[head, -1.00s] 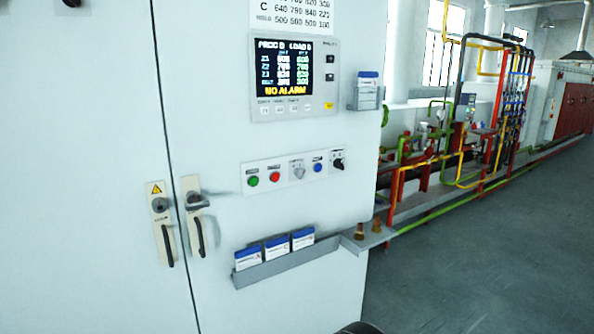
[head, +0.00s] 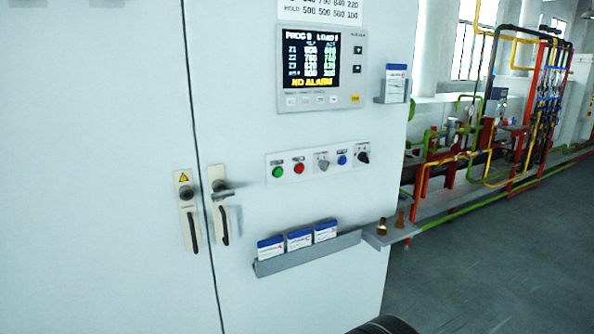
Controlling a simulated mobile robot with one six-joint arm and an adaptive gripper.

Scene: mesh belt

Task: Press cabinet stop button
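The cabinet (head: 330,205) is a tall pale-grey unit filling the left and middle of the head view. A white control strip (head: 310,172) on its door carries a green button (head: 278,172), a red button (head: 299,169), a grey selector knob (head: 322,165), a blue button (head: 342,160) and a black rotary switch (head: 363,157). The red button looks like the stop button; its label is too small to read. Nothing touches the strip. A dark rounded part at the bottom edge looks like my arm. My gripper is not in view.
A display (head: 322,68) above the strip reads "NO ALARM". Below, a grey tray (head: 308,253) holds three blue-white boxes and sticks out from the door. Door handles (head: 221,208) protrude at left. Colored pipework (head: 490,130) stands at right. Grey floor (head: 480,270) is clear at lower right.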

